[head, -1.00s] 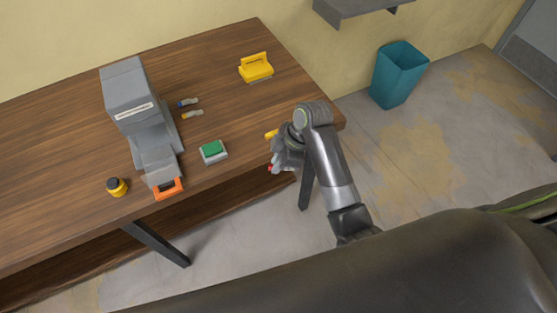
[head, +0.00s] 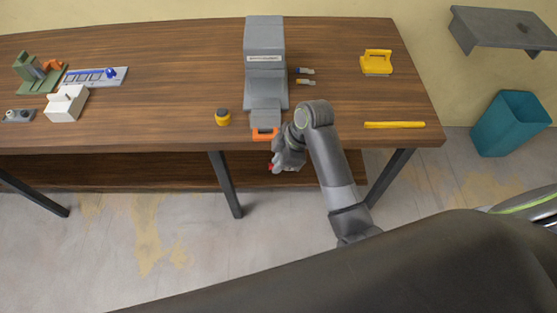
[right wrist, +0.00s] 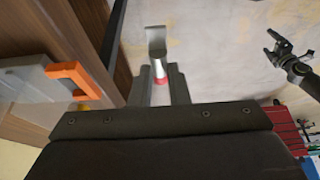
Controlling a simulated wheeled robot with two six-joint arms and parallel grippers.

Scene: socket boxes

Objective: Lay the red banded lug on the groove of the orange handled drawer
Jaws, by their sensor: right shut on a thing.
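My right gripper (head: 283,160) is shut on the red banded lug (right wrist: 157,58), a pale grey piece with a red band between the fingers in the right wrist view. In the head view only a bit of its red (head: 270,167) shows. The gripper is past the table's front edge, just right and in front of the orange handled drawer (head: 265,117). The drawer's orange handle (head: 265,134) also shows at left in the right wrist view (right wrist: 70,75), apart from the lug. The groove cannot be made out. My left gripper (right wrist: 277,46) looks open and empty, far right.
Lugs with blue (head: 306,70) and orange (head: 306,82) bands lie right of the grey cabinet (head: 264,40). A yellow-black cylinder (head: 223,117) stands left of the drawer. A yellow bar (head: 395,124) and yellow handled block (head: 377,62) are farther right.

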